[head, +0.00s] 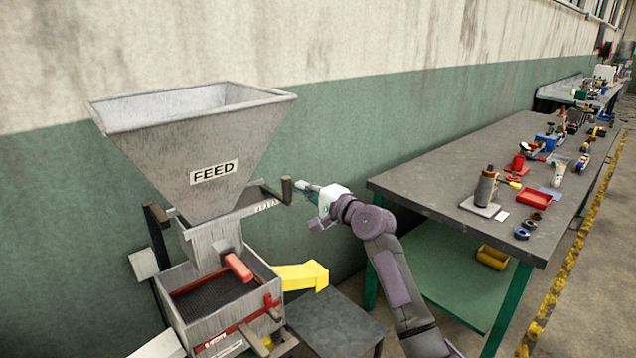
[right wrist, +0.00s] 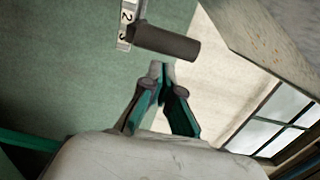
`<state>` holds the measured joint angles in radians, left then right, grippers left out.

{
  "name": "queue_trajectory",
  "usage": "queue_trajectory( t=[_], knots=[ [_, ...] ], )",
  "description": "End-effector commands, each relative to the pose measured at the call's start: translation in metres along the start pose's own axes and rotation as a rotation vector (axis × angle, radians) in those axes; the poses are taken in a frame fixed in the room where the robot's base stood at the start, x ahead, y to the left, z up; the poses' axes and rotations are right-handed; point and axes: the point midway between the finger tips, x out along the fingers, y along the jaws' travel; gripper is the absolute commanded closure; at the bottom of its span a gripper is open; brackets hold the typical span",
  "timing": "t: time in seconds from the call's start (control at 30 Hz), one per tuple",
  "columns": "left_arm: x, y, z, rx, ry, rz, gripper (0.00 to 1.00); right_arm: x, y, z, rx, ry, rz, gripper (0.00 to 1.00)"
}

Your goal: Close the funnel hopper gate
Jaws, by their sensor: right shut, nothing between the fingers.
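The grey funnel hopper (head: 195,150), marked FEED, stands at the left against the wall. Its flat gate slide (head: 252,197) sticks out to the right below the funnel. A dark upright cylindrical handle (head: 287,189) stands at the slide's outer end. The handle also shows in the right wrist view (right wrist: 165,42), beside a white numbered scale (right wrist: 125,25). My right gripper (head: 302,186) is just right of the handle, with its fingertips (right wrist: 161,70) shut and empty. A small gap shows between fingertips and handle in the right wrist view. My left gripper is out of view.
A workbench (head: 440,175) with tools and bottles runs along the right.

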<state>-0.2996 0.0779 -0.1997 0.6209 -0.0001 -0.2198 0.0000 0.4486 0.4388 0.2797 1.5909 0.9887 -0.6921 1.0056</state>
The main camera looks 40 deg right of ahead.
Motion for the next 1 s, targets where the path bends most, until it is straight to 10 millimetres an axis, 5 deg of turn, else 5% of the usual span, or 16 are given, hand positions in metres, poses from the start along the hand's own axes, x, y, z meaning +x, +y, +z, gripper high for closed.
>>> queue_trajectory(
  t=[0.47,0.8,1.0],
  knots=[
    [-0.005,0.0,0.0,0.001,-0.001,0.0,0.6,0.001,0.0,0.007,0.0,0.0,0.001,1.0],
    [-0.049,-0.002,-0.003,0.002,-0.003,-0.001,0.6,0.004,-0.003,0.062,0.003,-0.005,0.004,1.0],
    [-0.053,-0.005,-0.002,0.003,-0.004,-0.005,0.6,0.004,0.0,0.074,0.001,-0.004,0.001,1.0]
  ],
)
